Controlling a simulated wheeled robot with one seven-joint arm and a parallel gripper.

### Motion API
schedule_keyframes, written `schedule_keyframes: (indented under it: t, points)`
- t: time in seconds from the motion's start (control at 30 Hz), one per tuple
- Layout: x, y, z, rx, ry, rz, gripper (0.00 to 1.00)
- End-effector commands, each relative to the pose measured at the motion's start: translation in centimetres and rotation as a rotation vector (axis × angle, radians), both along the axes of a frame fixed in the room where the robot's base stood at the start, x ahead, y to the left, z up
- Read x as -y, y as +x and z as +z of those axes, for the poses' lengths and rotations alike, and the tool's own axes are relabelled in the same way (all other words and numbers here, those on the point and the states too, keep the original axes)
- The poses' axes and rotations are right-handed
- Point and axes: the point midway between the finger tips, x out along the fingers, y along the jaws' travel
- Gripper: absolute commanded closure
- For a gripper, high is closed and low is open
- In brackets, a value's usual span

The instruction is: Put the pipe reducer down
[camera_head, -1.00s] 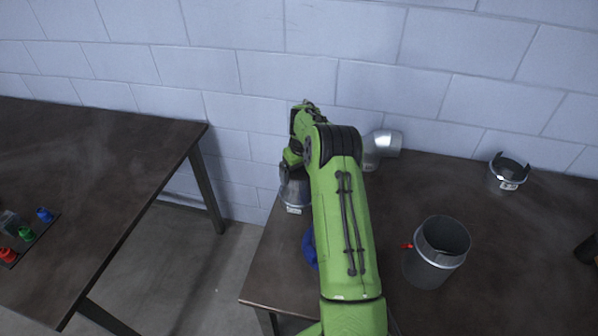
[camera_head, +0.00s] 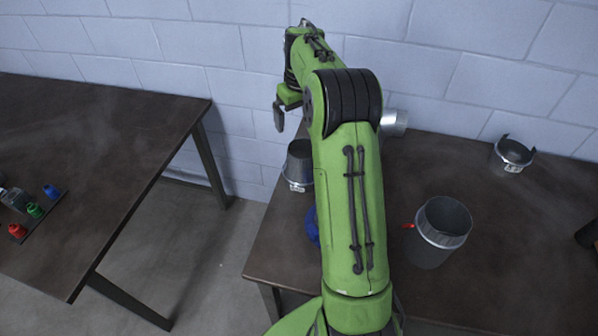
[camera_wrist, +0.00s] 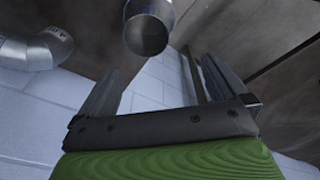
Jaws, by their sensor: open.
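The pipe reducer, a grey metal tapered piece (camera_head: 299,163), stands on the right-hand table near its back left corner, partly beside my arm. It also shows in the wrist view (camera_wrist: 149,30), at the top, beyond the fingers and apart from them. My gripper (camera_head: 279,116) is raised above and slightly left of the reducer, near the wall. In the wrist view, my gripper (camera_wrist: 160,72) has its two fingers spread wide with nothing between them.
A metal elbow pipe (camera_head: 394,122) lies behind my arm. A larger metal duct with a red part (camera_head: 440,235) and a small collar (camera_head: 511,157) stand right. A blue object (camera_head: 312,226) is mostly hidden. Another table (camera_head: 110,150) is left, across a floor gap.

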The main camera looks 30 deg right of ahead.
Motion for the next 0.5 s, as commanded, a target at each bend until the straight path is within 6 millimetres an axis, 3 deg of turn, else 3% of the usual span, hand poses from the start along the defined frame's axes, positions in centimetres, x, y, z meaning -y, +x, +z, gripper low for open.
schedule_keyframes:
  t: [0.03,0.1,0.23,0.37,0.5]
  points:
    - [-2.5,-1.2,2.9,0.025,-0.023,0.018,0.00]
    - [-5.7,-3.5,6.0,0.053,-0.045,0.029,0.00]
    - [-11.0,-9.1,10.0,0.119,-0.071,0.038,0.00]
    - [-15.3,-15.9,11.6,0.191,-0.070,0.041,0.00]
    - [-18.7,-23.4,10.8,0.271,-0.039,0.043,0.00]
